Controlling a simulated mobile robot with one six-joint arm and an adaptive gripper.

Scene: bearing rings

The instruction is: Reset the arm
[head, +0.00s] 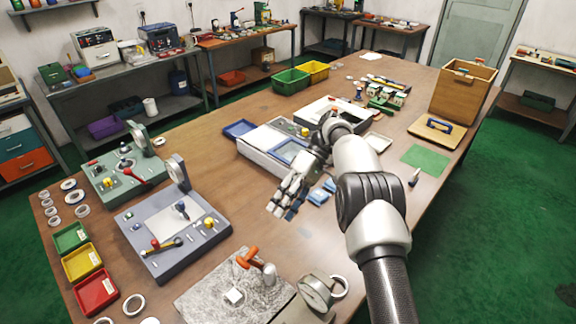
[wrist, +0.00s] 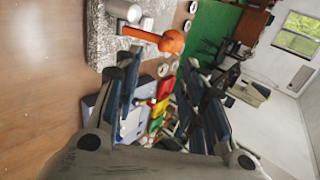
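My gripper (head: 285,205) hangs over the middle of the wooden table (head: 225,120), in front of a white and grey tray-like case (head: 262,152). My white and black arm reaches in from the lower right of the head view. In the wrist view my gripper (wrist: 160,72) shows its two dark fingers spread apart, with a clear gap and nothing held between them. Small blue pieces (head: 318,197) lie on the table just right of the fingers in the head view. The height of the fingers above the table is hard to tell.
Green and grey bench devices (head: 195,225) stand at left. Green, yellow and red bins (head: 97,292) and several bearing rings (head: 134,304) lie near the left edge. A granite plate (head: 205,292) with an orange-handled tool (head: 247,257) is in front. A wooden box (head: 465,90) stands at right.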

